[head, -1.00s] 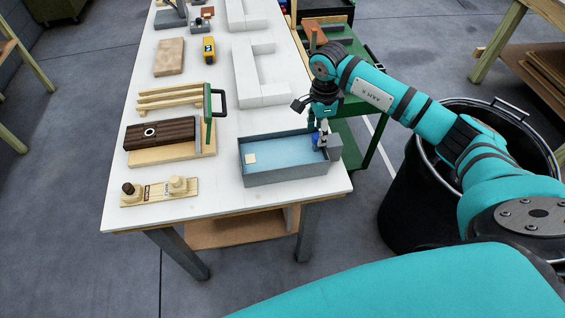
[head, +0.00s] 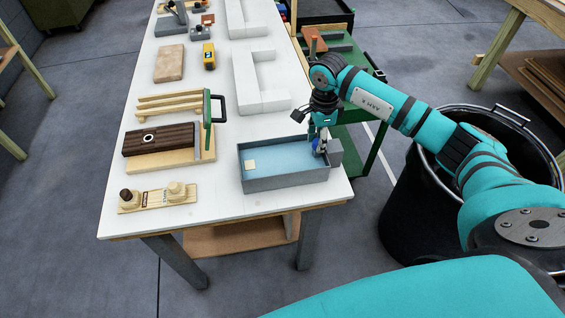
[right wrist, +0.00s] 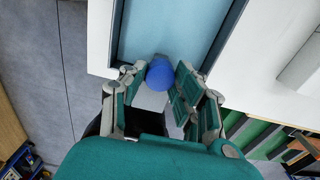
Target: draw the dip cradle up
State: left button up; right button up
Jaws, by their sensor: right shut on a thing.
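A grey tank (head: 287,181) with light blue liquid stands at the table's near right corner. A small cream square piece (head: 250,164) shows in it near the left end. My right gripper (head: 320,143) reaches down from above at the tank's right end. It is shut on a blue knob, which shows between the fingers in the right wrist view (right wrist: 160,73). I take the knob for the dip cradle's handle; the rest of the cradle is hidden or cannot be made out. My left gripper is not in view.
A grey block (head: 335,152) sits against the tank's right end. Left of the tank are a dark wood panel on a board (head: 158,140) and a strip with two knobs (head: 158,198). A black bin (head: 405,205) stands right of the table.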

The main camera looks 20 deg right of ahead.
jog(key=shift+r, duration=0.2)
jog(key=shift+w+r+p, duration=0.1)
jog(key=shift+r+p, duration=0.95)
jog(key=shift+r, duration=0.8)
jog(key=o, duration=1.1)
jog(key=shift+f, duration=0.1)
notch_tip(320, 180, up, 7)
jog(key=p, duration=0.3)
jog(key=shift+p, duration=0.3)
